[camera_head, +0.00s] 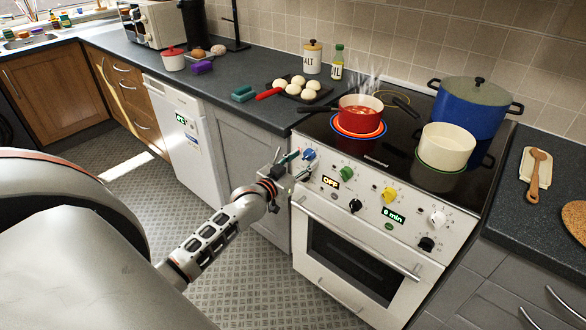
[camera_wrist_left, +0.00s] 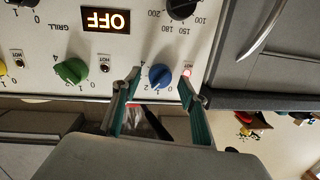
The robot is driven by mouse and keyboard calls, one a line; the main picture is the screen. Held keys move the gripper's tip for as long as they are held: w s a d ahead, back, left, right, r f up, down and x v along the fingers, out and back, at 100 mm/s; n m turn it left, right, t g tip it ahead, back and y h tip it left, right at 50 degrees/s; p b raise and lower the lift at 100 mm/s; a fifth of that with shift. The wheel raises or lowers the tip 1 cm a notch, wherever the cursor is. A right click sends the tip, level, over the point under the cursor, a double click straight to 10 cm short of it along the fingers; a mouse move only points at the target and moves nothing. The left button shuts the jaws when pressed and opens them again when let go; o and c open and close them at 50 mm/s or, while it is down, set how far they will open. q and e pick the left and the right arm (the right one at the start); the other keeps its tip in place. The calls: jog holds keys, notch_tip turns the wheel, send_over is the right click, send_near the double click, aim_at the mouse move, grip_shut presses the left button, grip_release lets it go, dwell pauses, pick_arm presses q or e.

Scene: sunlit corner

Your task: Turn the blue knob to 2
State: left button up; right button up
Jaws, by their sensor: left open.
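The blue knob (camera_head: 309,154) is at the left end of the stove's front panel. My left gripper (camera_head: 294,164) is in front of the panel, close to the knob. In the wrist view its teal-padded fingers (camera_wrist_left: 162,90) are apart, one on each side of the knob. I see no clear contact with it. My right gripper is not in view.
A steaming red pot (camera_head: 361,113) stands on a ring outlined in blue and orange. A white pot (camera_head: 446,147) and a blue pot (camera_head: 469,108) are also on the hob. The green knob (camera_head: 347,173) is beside the blue one. The oven handle (camera_head: 355,238) protrudes below.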

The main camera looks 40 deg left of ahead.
pick_arm(q)
jog(key=s, duration=1.1)
jog(key=shift+s+r, duration=0.15)
jog(key=shift+r, duration=0.2)
jog(key=s+d+f+m+g+h, duration=0.2)
jog(key=s+d+f+g, duration=0.4)
jog(key=s+d+f, duration=1.5)
jog(key=shift+s+d+f+m+g+h, duration=0.15)
jog(key=shift+s+d+m+g+h, duration=0.15)
jog(key=shift+s+d+m, duration=0.45)
